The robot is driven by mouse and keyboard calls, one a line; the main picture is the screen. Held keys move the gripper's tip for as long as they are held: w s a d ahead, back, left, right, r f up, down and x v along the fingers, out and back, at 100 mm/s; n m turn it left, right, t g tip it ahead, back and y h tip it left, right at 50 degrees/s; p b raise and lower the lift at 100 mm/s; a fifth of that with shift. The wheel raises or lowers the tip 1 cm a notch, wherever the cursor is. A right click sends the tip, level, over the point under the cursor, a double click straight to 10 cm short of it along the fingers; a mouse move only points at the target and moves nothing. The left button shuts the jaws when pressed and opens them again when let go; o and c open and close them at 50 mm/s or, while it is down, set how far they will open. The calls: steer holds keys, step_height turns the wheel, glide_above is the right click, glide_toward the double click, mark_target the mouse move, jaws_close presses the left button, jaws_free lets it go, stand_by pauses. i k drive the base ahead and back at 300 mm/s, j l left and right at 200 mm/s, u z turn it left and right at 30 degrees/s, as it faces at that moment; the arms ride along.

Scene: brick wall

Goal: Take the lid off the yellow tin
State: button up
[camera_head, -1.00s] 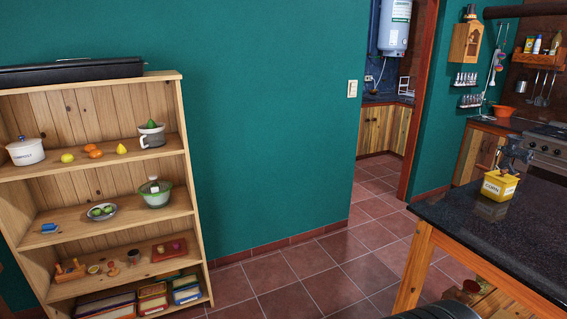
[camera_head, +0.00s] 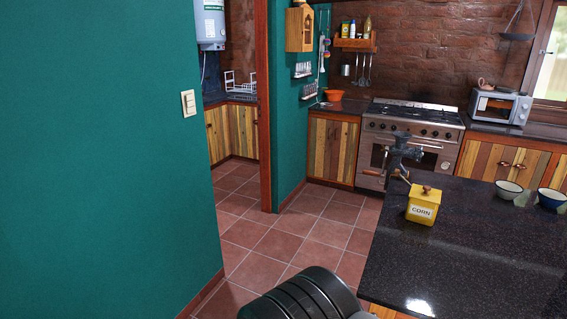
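The yellow tin (camera_head: 422,210) with "CORN" on its front stands upright near the far left corner of the dark speckled counter (camera_head: 470,265). Its lid (camera_head: 425,192) is on top, with a small brown knob. A dark rounded part of my own body shows at the bottom of the view, left of the counter. My gripper is not in view.
A grey hand grinder (camera_head: 402,152) is at the counter's edge just behind the tin. Two bowls, one (camera_head: 508,189) nearer the tin and one (camera_head: 551,198) farther right, sit on the counter. Tiled floor (camera_head: 300,235) is open left of it. A teal wall (camera_head: 95,160) fills the left.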

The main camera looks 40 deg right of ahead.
mark_target(426, 193)
steer(key=i+z, duration=0.25)
steer(key=i, duration=0.15)
steer(key=i+j+z, duration=0.2)
steer(key=i, duration=0.25)
steer(key=i+j+z, duration=0.1)
steer(key=i+z, duration=0.15)
steer(key=i, duration=0.15)
steer(key=i+j+z, duration=0.25)
steer(key=i, duration=0.15)
steer(key=i+l+z, duration=0.25)
steer(key=z, duration=0.2)
steer(key=i+l+z, duration=0.1)
steer(key=i+z, duration=0.65)
steer(key=z, duration=0.15)
steer(key=i+j+z, duration=0.15)
steer(key=i+z, duration=0.3)
steer(key=i+j+z, duration=0.2)
steer(key=z, duration=0.25)
steer(key=i+z, duration=0.3)
steer(key=z, duration=0.15)
steer(key=i+j+z, duration=0.15)
steer(key=i+z, duration=0.15)
steer(key=z, duration=0.15)
